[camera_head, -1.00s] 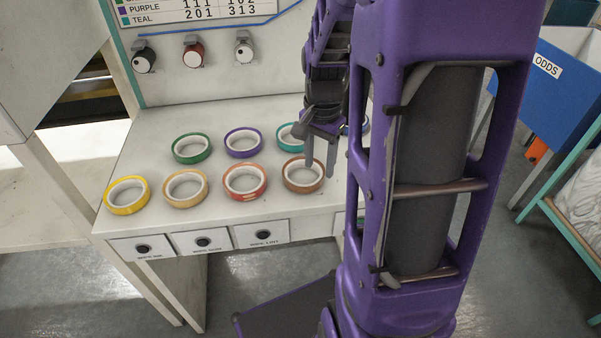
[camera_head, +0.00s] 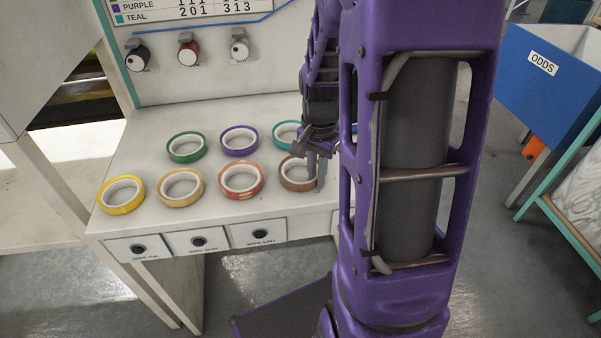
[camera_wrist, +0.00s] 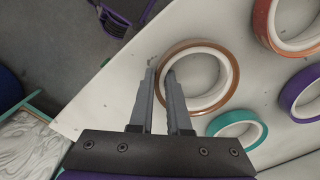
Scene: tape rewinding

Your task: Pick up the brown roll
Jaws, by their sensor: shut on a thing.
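The brown roll (camera_head: 296,174) lies flat on the white table, at the right end of the front row in the head view. My gripper (camera_head: 317,170) is at its right side, with the fingers pointing down. In the wrist view the brown roll (camera_wrist: 232,83) is ahead of my gripper (camera_wrist: 160,75), whose two fingers stand on either side of the roll's near wall, one inside the ring and one outside. The fingers are shut on that wall. The roll rests on or very close to the table; a gap underneath cannot be made out.
A teal roll (camera_head: 284,134) lies close behind, and an orange-red roll (camera_head: 240,180) lies to the left. Purple (camera_head: 239,140), green (camera_head: 187,146), tan (camera_head: 180,187) and yellow (camera_head: 121,194) rolls lie further left. A blue bin marked ODDS (camera_head: 545,80) stands at the right.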

